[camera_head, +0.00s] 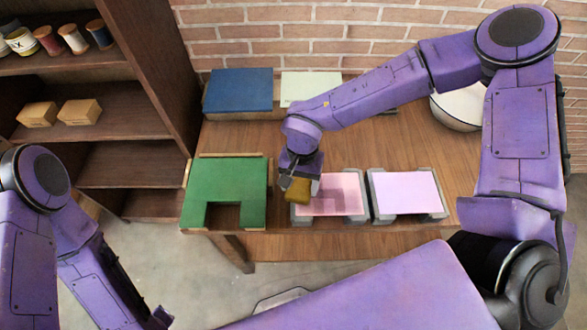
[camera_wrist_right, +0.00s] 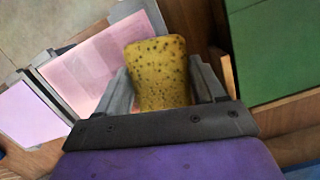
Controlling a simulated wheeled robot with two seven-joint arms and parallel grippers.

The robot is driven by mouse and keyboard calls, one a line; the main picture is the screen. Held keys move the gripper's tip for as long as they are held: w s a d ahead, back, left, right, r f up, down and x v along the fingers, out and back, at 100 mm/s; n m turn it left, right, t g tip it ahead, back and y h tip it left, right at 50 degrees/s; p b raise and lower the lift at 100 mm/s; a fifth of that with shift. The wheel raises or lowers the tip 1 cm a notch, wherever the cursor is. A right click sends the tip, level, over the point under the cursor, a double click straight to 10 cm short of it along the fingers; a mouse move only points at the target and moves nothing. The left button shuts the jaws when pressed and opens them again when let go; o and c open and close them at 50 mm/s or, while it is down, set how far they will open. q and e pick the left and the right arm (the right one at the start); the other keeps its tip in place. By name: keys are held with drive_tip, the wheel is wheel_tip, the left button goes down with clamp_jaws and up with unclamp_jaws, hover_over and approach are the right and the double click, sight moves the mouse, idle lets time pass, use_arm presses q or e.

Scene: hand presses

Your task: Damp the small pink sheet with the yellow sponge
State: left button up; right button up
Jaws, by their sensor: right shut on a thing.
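My right gripper (camera_head: 292,184) is shut on the yellow sponge (camera_head: 298,193), at the left edge of the pink sheet (camera_head: 349,207). The speckled sponge (camera_wrist_right: 158,72) sits between the two fingers in the wrist view. The pink sheet lies on a grey-edged press and has darker, uneven patches over part of it; its left end is partly hidden by the sponge and gripper. It also shows in the wrist view (camera_wrist_right: 80,75). I cannot tell whether the sponge touches it. My left arm is at the lower left, its fingers out of view.
A paler lilac sheet (camera_head: 405,190) lies on a similar press to the right. A green notched board (camera_head: 225,175) is to the left. A blue block (camera_head: 240,90) and a pale one (camera_head: 308,88) stand behind; a white bowl (camera_head: 460,106) is at the back right.

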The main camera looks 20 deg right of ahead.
sight(298, 188)
drive_tip(key=shift+w+a+r, duration=0.15)
drive_tip(key=shift+a+r, duration=0.1)
wheel_tip(298, 188, up, 4)
drive_tip(key=shift+d+p, duration=0.1)
drive_tip(key=shift+p, duration=0.3)
drive_tip(key=shift+r, duration=1.95)
drive_tip(key=shift+f, duration=0.1)
